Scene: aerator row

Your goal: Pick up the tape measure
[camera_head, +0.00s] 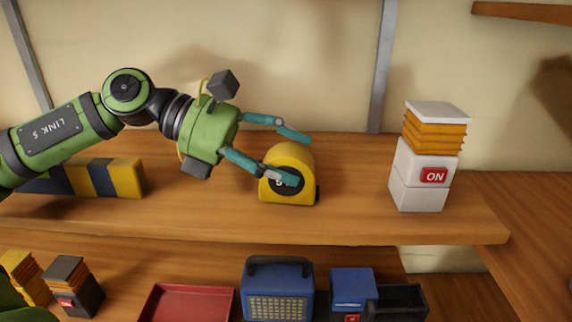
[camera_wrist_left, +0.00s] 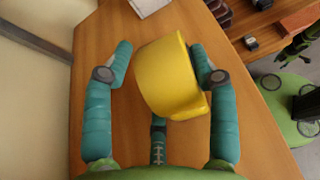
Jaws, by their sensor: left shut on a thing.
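The tape measure (camera_head: 287,160) is yellow with a dark round face, on the wooden upper shelf near its middle. It appears to rest on the board, with no clear gap beneath. My left gripper (camera_head: 293,157) reaches in from the left and is shut on it, one teal finger across the round face and the other behind. In the left wrist view the tape measure (camera_wrist_left: 168,77) sits between the fingers of the left gripper (camera_wrist_left: 161,62), slightly tilted, close against the right finger. A gap shows by the left finger there. My right gripper is not seen.
A yellow-and-dark striped block (camera_head: 122,178) lies left on the shelf (camera_head: 350,222). A white device with orange bellows (camera_head: 421,172) stands right, with free board between. Below are a red tray (camera_head: 187,304), a blue box with a handle (camera_head: 279,289) and a smaller blue device (camera_head: 352,290).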

